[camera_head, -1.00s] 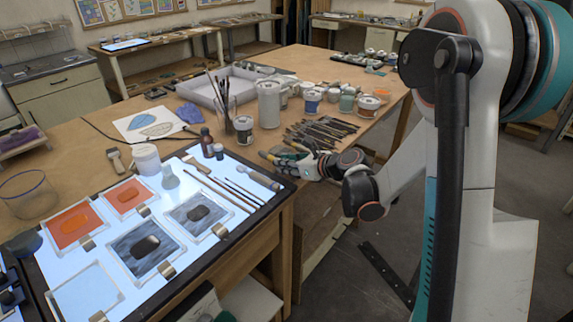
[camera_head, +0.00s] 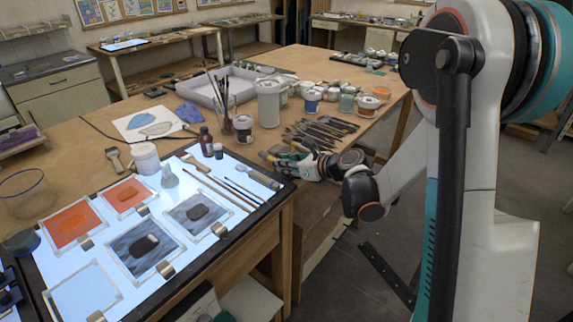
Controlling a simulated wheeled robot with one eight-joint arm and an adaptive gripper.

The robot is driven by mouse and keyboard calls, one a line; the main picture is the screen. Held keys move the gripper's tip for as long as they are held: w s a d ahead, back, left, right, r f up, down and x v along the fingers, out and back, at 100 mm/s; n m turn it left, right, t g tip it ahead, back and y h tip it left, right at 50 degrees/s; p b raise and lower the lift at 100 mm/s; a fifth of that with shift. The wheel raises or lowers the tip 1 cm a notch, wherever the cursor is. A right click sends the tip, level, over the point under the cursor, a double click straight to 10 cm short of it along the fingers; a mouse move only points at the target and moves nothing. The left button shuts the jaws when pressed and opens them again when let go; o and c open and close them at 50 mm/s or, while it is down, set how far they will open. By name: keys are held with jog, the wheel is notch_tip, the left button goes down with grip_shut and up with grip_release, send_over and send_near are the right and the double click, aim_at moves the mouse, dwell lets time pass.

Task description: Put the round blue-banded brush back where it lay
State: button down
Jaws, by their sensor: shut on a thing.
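My gripper (camera_head: 284,160) is low at the right edge of the wooden table, just beyond the far right corner of the light panel. It is shut on a thin object that I take for the brush (camera_head: 266,156); only a small pale yellowish end shows to the left of the fingers. The blue band cannot be made out at this size. Several brushes (camera_head: 322,130) lie side by side on the table just behind my gripper, handles pointing right. Whether the held brush touches the table cannot be told.
The lit panel (camera_head: 75,262) holds painted glass pieces, with several slim tools (camera_head: 240,190) near its right edge. A dark-labelled jar (camera_head: 243,128), a white canister (camera_head: 268,102) and paint jars (camera_head: 346,103) stand behind. Bare table (camera_head: 300,62) lies at the back.

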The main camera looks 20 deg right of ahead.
jog(key=shift+f+b, duration=0.3)
dwell(0.5)
jog(key=c, duration=1.4)
grip_release()
jog(key=shift+s, duration=0.1)
jog(key=v, duration=1.2)
jog(key=s+a+r+n+g+h, duration=0.1)
jog(key=s+a+r+n+g, duration=0.15)
jog(key=a+n, duration=0.4)
jog(key=s+a+r+n+g+h, duration=0.1)
jog(key=s+a+r+n, duration=0.2)
jog(key=a+n, duration=0.35)
jog(key=s+d+n+h, duration=0.1)
jog(key=s+d+n, duration=0.1)
jog(key=s+n, duration=0.3)
jog(key=s+d+f+n+h, duration=0.1)
jog(key=s+d+n+h, duration=0.1)
jog(key=s+n, duration=0.4)
jog(key=s+d+n+h, duration=0.2)
jog(key=s+d+n, duration=0.1)
jog(key=s+n, duration=0.2)
jog(key=shift+s+f, duration=0.2)
jog(key=shift+s, duration=1.15)
